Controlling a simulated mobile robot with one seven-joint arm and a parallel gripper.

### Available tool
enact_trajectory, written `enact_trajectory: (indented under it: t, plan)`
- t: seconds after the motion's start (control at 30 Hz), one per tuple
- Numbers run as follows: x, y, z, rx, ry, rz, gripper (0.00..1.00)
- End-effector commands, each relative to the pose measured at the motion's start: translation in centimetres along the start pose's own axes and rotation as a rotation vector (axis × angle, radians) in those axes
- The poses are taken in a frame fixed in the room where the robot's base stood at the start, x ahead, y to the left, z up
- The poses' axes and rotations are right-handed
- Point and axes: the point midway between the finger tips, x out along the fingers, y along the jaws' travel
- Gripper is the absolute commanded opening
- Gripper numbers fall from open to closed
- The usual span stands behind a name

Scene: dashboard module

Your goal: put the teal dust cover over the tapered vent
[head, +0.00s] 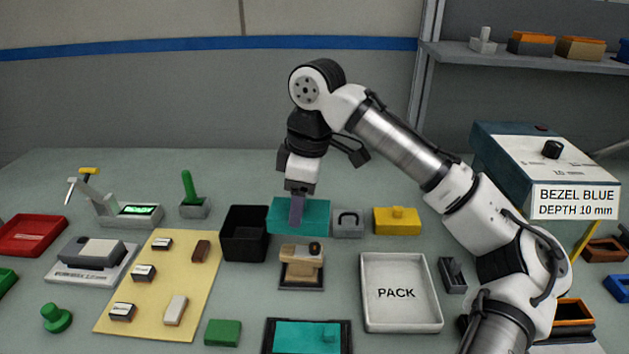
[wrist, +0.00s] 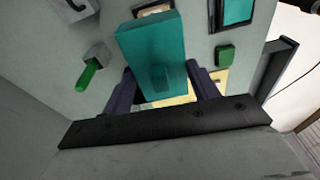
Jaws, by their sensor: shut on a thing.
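My gripper (head: 297,218) points down and is shut on the teal dust cover (head: 317,216), a broad teal block. In the wrist view the cover (wrist: 148,42) sits between the two dark fingers, held by a small knob. In the head view it is behind a tan stepped piece (head: 302,268) on a dark base, between the black box and a grey block. I cannot tell whether it touches the table. No piece is clearly recognisable as the tapered vent; the tan piece may be it, and the cover partly hides that piece in the wrist view.
A black open box (head: 245,235) stands left of the cover, a grey block (head: 347,224) and a yellow block (head: 397,222) right. In front are a white PACK tray (head: 401,310), a green block (head: 223,333) and a dark-framed teal panel (head: 300,339). A yellow mat (head: 170,262) lies left.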

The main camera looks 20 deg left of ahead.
Motion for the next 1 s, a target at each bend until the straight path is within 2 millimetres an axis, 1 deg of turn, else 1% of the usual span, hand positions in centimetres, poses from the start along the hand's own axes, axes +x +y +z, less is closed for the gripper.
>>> enact_trajectory:
  t: [0.13, 0.6, 0.7, 1.0]
  plan:
    - [0.0, -0.4, 0.1, -0.012, 0.0, -0.001, 0.37]
    - [-0.3, -0.5, 0.0, -0.011, 0.001, -0.005, 0.37]
    - [1.1, -0.4, 0.3, -0.011, 0.0, -0.003, 0.37]
    - [4.0, -0.4, 0.7, -0.011, 0.001, -0.004, 0.37]
